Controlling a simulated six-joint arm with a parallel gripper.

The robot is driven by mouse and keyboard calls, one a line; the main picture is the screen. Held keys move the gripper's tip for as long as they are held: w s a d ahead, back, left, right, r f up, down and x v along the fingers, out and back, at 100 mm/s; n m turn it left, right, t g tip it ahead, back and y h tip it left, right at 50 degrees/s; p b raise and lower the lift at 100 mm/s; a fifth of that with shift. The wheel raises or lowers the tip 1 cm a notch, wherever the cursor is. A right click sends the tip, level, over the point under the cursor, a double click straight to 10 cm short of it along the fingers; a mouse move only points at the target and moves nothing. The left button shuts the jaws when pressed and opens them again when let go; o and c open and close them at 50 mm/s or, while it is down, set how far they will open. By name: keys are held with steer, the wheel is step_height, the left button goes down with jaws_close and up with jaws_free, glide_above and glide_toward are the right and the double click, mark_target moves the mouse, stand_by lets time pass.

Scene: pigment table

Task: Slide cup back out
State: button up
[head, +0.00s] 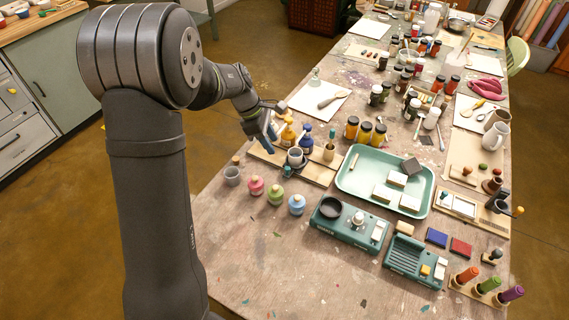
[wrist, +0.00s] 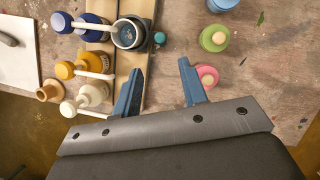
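A grey cup (head: 296,155) sits in a dark round holder on the wooden board, in front of the pump bottles. In the wrist view the cup (wrist: 129,34) is seen from above, with a blue-grey inside. The white spout of the dark blue pump bottle (wrist: 92,34) points at its rim. My gripper (wrist: 160,68) is open, with its two blue fingers apart and nothing between them. In the head view my gripper (head: 268,136) is just left of the cup.
Pink (head: 256,186), green (head: 276,195) and blue (head: 296,204) bottles stand in front of the board. Yellow (wrist: 65,70) and cream (wrist: 92,93) pump bottles stand close by. A mint tray (head: 343,181) lies to the right.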

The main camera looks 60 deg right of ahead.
mark_target(287, 168)
steer(key=x, duration=1.1)
jaws_close()
